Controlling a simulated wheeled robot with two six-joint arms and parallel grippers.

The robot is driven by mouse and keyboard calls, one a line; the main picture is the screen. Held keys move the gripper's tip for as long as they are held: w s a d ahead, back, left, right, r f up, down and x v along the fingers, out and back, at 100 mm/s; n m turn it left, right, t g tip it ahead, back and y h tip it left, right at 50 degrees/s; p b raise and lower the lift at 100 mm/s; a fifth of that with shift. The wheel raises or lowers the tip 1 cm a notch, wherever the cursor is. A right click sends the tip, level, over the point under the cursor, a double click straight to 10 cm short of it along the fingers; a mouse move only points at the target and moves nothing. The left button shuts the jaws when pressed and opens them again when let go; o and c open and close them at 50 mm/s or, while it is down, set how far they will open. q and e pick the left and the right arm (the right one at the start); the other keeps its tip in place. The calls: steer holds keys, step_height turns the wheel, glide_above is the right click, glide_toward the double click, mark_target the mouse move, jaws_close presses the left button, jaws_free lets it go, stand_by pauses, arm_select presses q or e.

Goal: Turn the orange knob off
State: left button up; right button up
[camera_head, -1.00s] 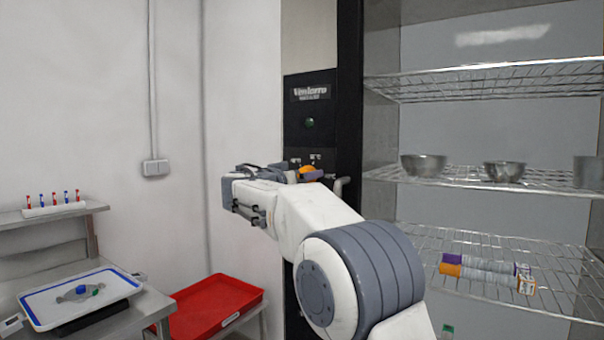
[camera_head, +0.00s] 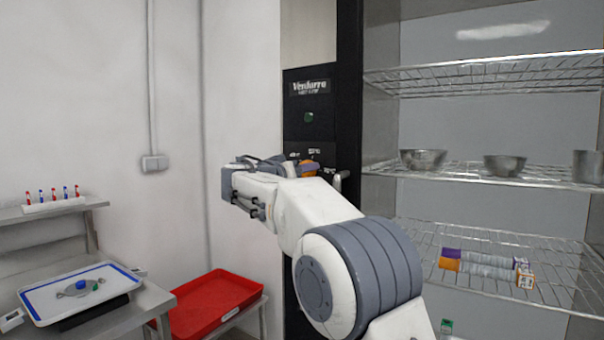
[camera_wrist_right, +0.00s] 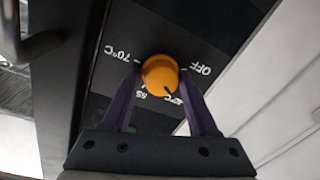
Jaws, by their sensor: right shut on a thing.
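The orange knob (camera_head: 308,168) sits on the black control panel (camera_head: 309,132) of the tall cabinet, partly hidden behind my right arm in the head view. In the right wrist view the knob (camera_wrist_right: 160,74) lies between the two purple fingers of my right gripper (camera_wrist_right: 161,72), which is shut on it. A dark pointer line on the knob points to the lower right, toward a partly hidden temperature label. The OFF label (camera_wrist_right: 199,69) is to the knob's right and a 70°C label (camera_wrist_right: 120,53) to its left. My left gripper is not in view.
A metal handle (camera_head: 341,182) is just right of the knob. Wire shelves (camera_head: 480,176) with steel bowls (camera_head: 423,160) and several boxes stand right. A red tray (camera_head: 215,300) and a steel table with a white, blue-rimmed tray (camera_head: 40,300) stand left.

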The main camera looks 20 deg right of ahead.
steer(key=n+g+p, duration=0.1)
steer(key=n, duration=0.8)
steer(key=shift+w+a+p, duration=0.1)
steer(key=shift+a+p, duration=0.05)
steer(key=shift+p, duration=0.15)
steer(key=shift+n+p, duration=0.4)
steer(key=shift+n, duration=0.8)
steer(key=shift+f, duration=0.1)
steer(key=o, duration=1.3)
steer(key=shift+c, duration=0.2)
